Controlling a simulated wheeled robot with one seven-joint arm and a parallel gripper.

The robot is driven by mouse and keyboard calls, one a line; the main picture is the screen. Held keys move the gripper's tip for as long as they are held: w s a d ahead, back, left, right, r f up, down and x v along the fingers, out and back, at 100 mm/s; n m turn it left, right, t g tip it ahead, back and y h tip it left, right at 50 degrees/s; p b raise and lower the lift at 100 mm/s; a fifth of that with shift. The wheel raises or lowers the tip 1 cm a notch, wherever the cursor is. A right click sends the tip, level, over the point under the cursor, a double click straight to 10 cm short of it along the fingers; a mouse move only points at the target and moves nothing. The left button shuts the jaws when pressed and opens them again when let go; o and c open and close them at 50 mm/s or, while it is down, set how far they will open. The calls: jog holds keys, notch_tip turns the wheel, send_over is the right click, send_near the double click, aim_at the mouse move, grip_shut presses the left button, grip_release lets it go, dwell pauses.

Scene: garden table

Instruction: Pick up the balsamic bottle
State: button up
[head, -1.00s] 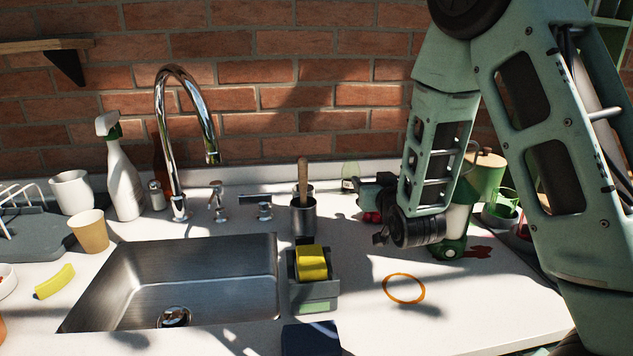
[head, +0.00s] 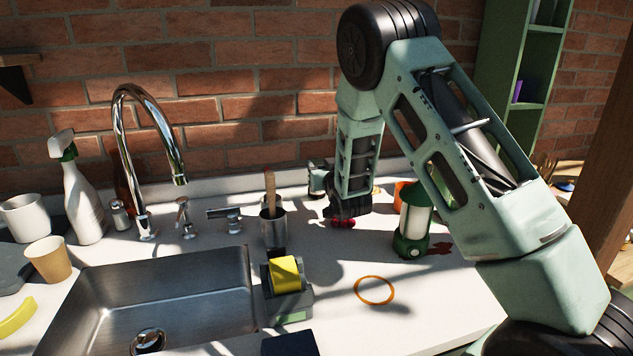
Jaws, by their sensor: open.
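No bottle can be identified for certain as the balsamic bottle. A dark brown bottle (head: 125,172) stands upright behind the faucet at the left, partly hidden by it and the spray bottle. My arm reaches down over the back right of the counter. What lies directly behind the wrist is hidden.
A green lantern (head: 412,225) stands right of my wrist, and small red items (head: 343,222) lie below it. A metal cup (head: 273,228) with a wooden handle, a sponge holder (head: 288,300) and the sink (head: 170,300) are left. The counter around the orange ring (head: 374,290) is clear.

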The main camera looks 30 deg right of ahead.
aim_at(318, 160)
jog(key=p+x, duration=0.1)
jog(key=x, duration=0.4)
jog(key=shift+w+a+f+p, duration=0.1)
jog(key=shift+a+f+p, duration=0.05)
jog(key=shift+p, duration=0.25)
jog(key=shift+c, duration=0.3)
jog(key=c, duration=1)
grip_shut()
jog(key=shift+r, duration=0.25)
